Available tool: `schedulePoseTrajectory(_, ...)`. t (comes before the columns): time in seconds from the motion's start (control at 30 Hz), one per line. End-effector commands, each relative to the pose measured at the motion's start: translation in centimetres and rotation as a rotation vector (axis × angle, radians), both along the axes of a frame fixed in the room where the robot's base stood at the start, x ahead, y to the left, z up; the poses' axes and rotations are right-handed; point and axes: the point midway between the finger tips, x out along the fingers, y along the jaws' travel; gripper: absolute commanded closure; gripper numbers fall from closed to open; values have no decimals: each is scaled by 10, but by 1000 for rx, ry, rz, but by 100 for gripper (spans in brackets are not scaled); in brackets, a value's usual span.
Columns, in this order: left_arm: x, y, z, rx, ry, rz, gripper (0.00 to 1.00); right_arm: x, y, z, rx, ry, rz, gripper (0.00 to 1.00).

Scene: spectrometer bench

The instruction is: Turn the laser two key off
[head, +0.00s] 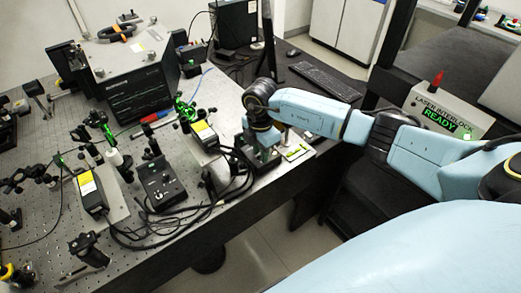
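My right arm reaches in from the right, and its gripper (263,152) points down at the front right of the optical table. It is over a small dark box that it mostly hides. No key can be made out there, and I cannot tell whether the fingers are open or shut or touch anything. A second black control box (162,185) with small knobs stands to the left, clear of the gripper. Two laser heads with yellow labels stand on the table, one near the middle (204,135) and one at the left (91,193). My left gripper is out of view.
Black cables (185,222) loop along the table's front edge. A small green level (297,152) lies right of the gripper. A large grey instrument (135,80) stands behind. A laser interlock box (440,112) showing READY is at the right, near my arm.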

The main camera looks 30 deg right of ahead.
Motion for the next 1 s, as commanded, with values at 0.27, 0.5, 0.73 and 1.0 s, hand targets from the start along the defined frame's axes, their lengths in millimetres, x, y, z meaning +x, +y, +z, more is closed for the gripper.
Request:
schedulePoseTrajectory(0.27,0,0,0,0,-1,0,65,0,0,-2,0,0,0,72)
schedulePoseTrajectory(0.5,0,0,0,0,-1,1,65,0,0,-1,0,0,0,100)
schedulePoseTrajectory(0.73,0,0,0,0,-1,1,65,0,0,-1,0,0,3,100)
schedulePoseTrajectory(1.0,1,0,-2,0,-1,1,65,0,0,-1,0,0,78,100)
